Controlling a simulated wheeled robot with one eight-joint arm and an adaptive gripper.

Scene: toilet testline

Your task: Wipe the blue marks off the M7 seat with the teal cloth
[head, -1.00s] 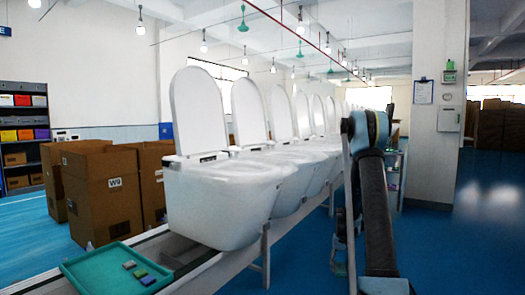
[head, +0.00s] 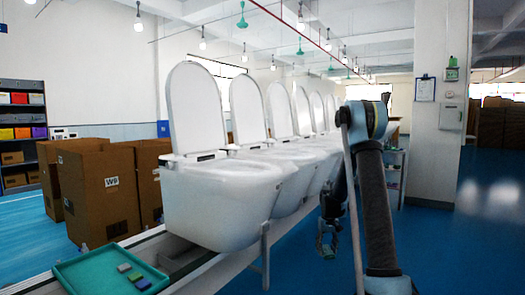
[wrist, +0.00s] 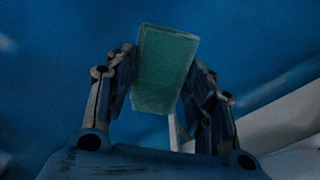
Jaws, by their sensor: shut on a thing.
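My gripper (head: 327,246) hangs low beside my arm, right of the row of toilets and clear of them. In the wrist view my gripper (wrist: 165,90) is shut on the teal cloth (wrist: 166,72), a flat block held between both fingers. The cloth is too small to make out in the head view. White toilets with raised lids stand in a row; the nearest has a white seat (head: 200,163). I cannot read any M7 label, and I make out no blue marks on the seats.
A teal tray (head: 82,272) on the line's near end holds a grey, a green and a blue block. The rail (head: 205,268) runs under the toilets. Cardboard boxes (head: 105,190) stand at left, a pillar (head: 438,120) at right. The blue floor at right (head: 450,250) is open.

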